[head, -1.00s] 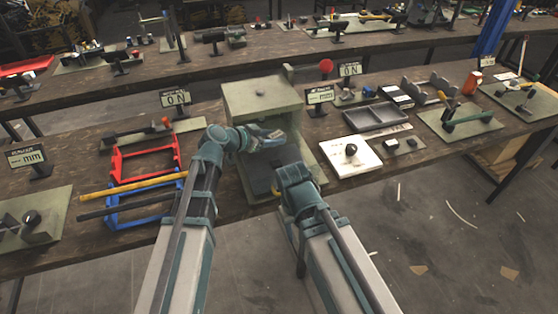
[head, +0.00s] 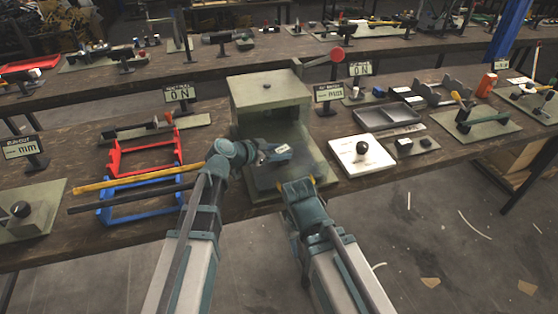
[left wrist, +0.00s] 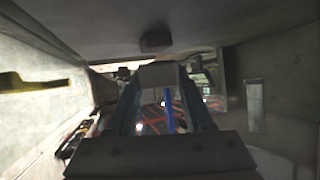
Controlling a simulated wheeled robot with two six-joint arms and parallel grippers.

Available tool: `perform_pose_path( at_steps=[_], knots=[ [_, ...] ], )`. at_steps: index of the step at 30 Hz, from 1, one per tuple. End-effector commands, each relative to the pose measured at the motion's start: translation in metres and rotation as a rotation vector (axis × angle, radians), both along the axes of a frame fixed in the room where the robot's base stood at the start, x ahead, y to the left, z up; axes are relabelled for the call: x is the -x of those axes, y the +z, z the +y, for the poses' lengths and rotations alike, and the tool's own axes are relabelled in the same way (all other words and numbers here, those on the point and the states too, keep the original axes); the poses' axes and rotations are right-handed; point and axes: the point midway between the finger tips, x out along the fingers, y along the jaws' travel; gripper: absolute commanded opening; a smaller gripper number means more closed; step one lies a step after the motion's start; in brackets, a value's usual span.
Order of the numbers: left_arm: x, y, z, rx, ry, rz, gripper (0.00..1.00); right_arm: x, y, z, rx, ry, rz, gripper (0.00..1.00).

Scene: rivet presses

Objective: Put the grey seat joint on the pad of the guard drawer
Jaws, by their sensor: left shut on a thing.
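The beige press (head: 270,88) stands at the middle of the bench with the guard drawer (head: 308,158) at its lower front. A dark pad (head: 264,178) shows low inside the drawer, partly covered by my arms. My left gripper (head: 280,153) is over the drawer, below the press head. In the left wrist view it (left wrist: 160,80) is shut on a small grey block, the seat joint (left wrist: 160,74), between walls and under a dark block overhead. My right gripper (head: 297,190) is at the drawer's front edge; its fingertips are hidden by its own wrist.
Red (head: 146,150) and blue (head: 140,203) frames with yellow and dark bars lie left of the press. A white plate (head: 360,158) with a dark ball and a grey tray (head: 388,117) lie to the right.

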Motion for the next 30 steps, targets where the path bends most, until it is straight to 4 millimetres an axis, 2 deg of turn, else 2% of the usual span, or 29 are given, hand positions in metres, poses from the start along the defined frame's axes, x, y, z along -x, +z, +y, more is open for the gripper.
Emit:
perform_pose_path(
  at_steps=[1,3,15,16,18,21,30],
  knots=[
    [0.0000,-0.0132,0.0000,0.000,0.000,0.000,0.00,0.0000,-0.0132,0.0000,0.000,0.000,0.000,0.50],
    [0.0000,-0.0180,0.0000,0.000,0.000,0.000,0.00,0.0000,-0.0181,0.0000,0.000,0.000,0.000,0.50],
    [0.0000,-0.0199,0.0000,0.000,0.000,0.000,0.00,0.0000,-0.0200,0.0000,0.000,0.000,0.000,0.50],
    [0.0000,-0.0190,0.0001,0.000,0.000,0.000,0.55,0.0000,-0.0189,0.0000,0.000,0.000,0.000,0.50],
    [0.0000,-0.0183,0.0000,0.000,0.000,0.000,0.68,0.0000,-0.0183,0.0000,0.000,0.000,0.000,0.50],
    [0.0000,-0.0184,0.0000,0.000,0.000,0.000,0.82,0.0000,-0.0183,0.0000,0.000,0.000,0.000,0.50],
    [0.0000,-0.0166,-0.0001,0.000,0.000,0.000,0.82,0.0000,-0.0165,0.0000,0.000,0.000,0.000,0.50]
  ],
)
